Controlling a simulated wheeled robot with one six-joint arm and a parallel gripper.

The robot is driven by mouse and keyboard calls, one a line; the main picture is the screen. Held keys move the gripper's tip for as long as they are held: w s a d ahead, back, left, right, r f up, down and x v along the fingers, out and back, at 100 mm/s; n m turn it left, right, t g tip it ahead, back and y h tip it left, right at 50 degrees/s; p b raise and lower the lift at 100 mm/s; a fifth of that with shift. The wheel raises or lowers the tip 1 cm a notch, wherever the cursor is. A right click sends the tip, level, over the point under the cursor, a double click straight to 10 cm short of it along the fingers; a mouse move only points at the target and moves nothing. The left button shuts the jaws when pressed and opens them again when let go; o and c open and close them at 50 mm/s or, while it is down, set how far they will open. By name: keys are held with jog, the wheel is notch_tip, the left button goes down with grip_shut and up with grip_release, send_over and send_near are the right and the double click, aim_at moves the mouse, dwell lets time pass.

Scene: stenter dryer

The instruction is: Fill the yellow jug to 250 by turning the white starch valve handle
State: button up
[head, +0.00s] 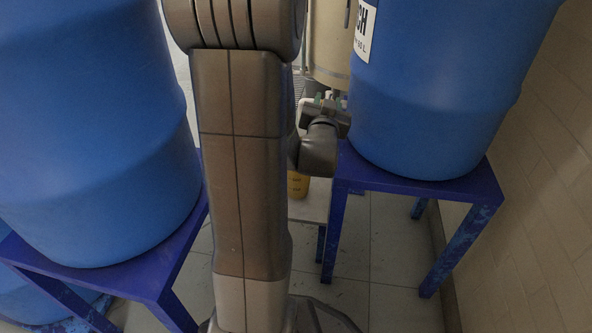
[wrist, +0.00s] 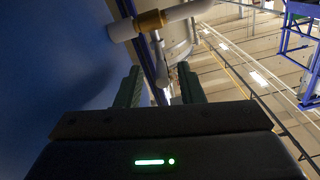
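The yellow jug (head: 298,184) shows in the head view low behind my arm, on a pale stand; my arm hides much of it, and its fill level cannot be read. In the wrist view the white valve handle (wrist: 158,58) hangs from a brass-coloured fitting (wrist: 150,22) on a white pipe. My gripper (wrist: 159,70) has its two dark green fingers apart, with the handle between them in the picture; I cannot tell whether either finger touches it. In the head view my gripper (head: 326,98) is small, beside the right blue barrel (head: 425,90).
The right barrel, with a partly visible label (head: 365,30), stands on a blue metal stand (head: 440,186). Another blue barrel (head: 90,130) stands on a blue stand at left. A tiled wall (head: 550,190) closes the right side. Tiled floor (head: 385,270) lies below.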

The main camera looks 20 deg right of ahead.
jog(key=v, duration=1)
jog(key=shift+s, duration=0.3)
jog(key=shift+s+a, duration=0.1)
jog(key=shift+a, duration=0.1)
